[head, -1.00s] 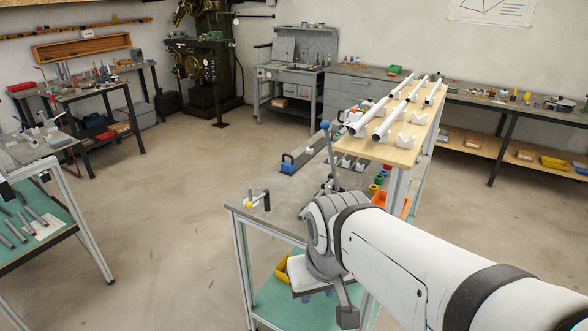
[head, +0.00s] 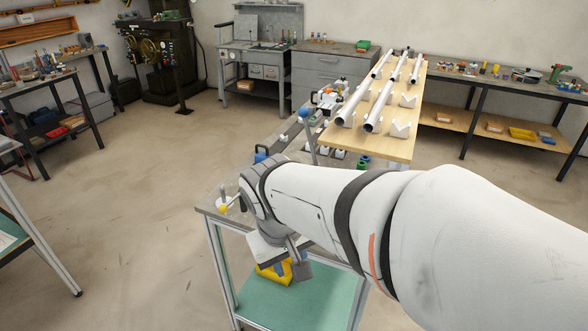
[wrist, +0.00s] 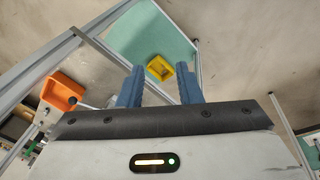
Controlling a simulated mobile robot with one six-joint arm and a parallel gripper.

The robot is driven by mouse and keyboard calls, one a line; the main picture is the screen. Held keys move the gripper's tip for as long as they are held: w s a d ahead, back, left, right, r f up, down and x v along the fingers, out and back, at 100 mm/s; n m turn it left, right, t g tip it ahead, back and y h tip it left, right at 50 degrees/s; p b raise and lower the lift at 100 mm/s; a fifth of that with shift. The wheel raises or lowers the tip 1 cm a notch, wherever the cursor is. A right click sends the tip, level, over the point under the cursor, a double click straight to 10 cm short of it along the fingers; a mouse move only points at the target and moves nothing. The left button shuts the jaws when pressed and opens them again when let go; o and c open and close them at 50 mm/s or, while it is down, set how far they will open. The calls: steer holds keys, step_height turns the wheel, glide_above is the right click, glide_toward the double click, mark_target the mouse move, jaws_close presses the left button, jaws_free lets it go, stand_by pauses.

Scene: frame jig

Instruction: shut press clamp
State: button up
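A grey lever with a blue ball knob (head: 304,112) stands steeply upright above the workbench in the head view. It may be the press clamp's handle; my arm hides its base. A small fixture with a yellow knob (head: 223,209) is at the bench's near left corner, beside my wrist. In the head view my gripper is low at the bench's front edge, mostly behind my wrist. In the wrist view its two blue fingers (wrist: 160,87) are apart with nothing held between them. The clamp is not clearly seen in the wrist view.
A raised wooden board (head: 405,130) carries metal tubes in white V-blocks, right of the lever. A yellow bin (head: 272,272) sits on the green lower shelf (head: 285,305); an orange bin (wrist: 63,91) shows in the wrist view. A blue handle (head: 262,153) stands behind my wrist. Floor at left is open.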

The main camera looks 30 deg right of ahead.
steer(key=w+d+f+n+g+h+b, duration=0.1)
steer(key=w+d+f+h+b, duration=0.1)
steer(key=w+d+f+h, duration=0.3)
steer(key=w+d+f+g+h+b, duration=0.1)
steer(key=w+d+g+h+b, duration=0.15)
steer(key=d, duration=0.45)
steer(key=w+d+f+n+g+h+b, duration=0.1)
steer(key=w+d+f+h+b, duration=0.2)
steer(key=w+d+h, duration=0.15)
steer(key=w+d+f+t+h, duration=0.1)
steer(key=w, duration=0.1)
steer(key=w+d+f+n+t+h+b, duration=0.1)
steer(key=w, duration=0.2)
steer(key=w+d+f+n+t+h+b, duration=0.1)
steer(key=w+h, duration=0.1)
steer(key=shift+w+d+f+t, duration=0.15)
steer(key=shift+w+d+t, duration=0.05)
steer(key=shift+d+t, duration=0.15)
steer(key=d, duration=0.5)
steer(key=d+p, duration=0.1)
steer(key=d, duration=0.1)
steer(key=shift+w+d, duration=0.25)
steer(key=shift+d, duration=0.1)
jaws_close()
